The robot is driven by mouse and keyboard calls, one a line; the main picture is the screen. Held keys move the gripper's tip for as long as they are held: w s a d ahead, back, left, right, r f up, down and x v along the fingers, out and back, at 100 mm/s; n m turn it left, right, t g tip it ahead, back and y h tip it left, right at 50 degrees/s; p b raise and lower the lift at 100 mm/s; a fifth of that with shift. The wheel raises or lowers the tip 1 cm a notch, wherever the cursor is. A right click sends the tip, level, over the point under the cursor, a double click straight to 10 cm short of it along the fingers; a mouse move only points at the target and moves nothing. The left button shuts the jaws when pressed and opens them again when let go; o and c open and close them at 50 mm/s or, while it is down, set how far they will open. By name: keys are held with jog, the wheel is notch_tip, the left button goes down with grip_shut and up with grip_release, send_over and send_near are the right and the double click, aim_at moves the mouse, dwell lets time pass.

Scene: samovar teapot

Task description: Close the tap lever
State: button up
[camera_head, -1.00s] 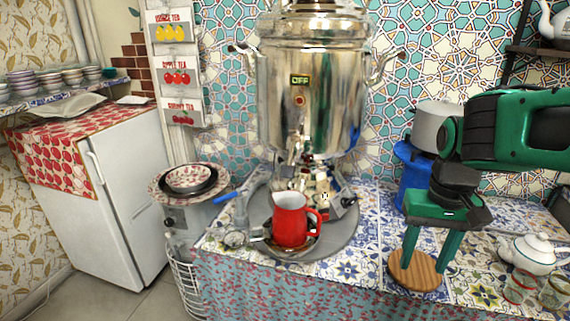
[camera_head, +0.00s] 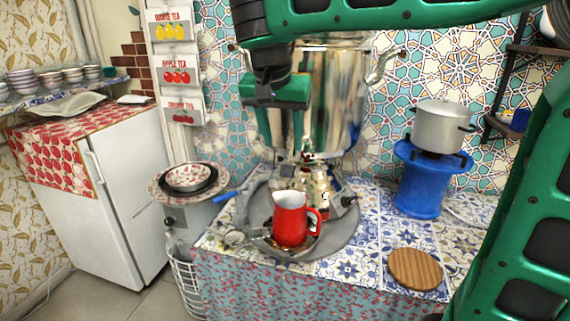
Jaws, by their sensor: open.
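The silver samovar (camera_head: 340,110) stands on a round grey tray (camera_head: 340,235) on the tiled counter. Its tap (camera_head: 307,157) is at the lower front, above a red mug (camera_head: 290,220). My gripper (camera_head: 284,148) is open and points down in front of the samovar's lower left, with its fingertips close to the tap in the picture. The tap lever is largely hidden behind the fingers, and I cannot tell whether they touch it.
A round wooden board (camera_head: 418,269) lies at the right front of the counter. A grey pot (camera_head: 443,127) sits on a blue stand (camera_head: 418,185) at the back right. A bowl and plates (camera_head: 190,180) stand left of the samovar. The counter between tray and board is clear.

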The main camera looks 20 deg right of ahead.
aim_at(287, 167)
jog(key=x, duration=0.9)
jog(key=shift+s+f, duration=0.1)
grip_shut()
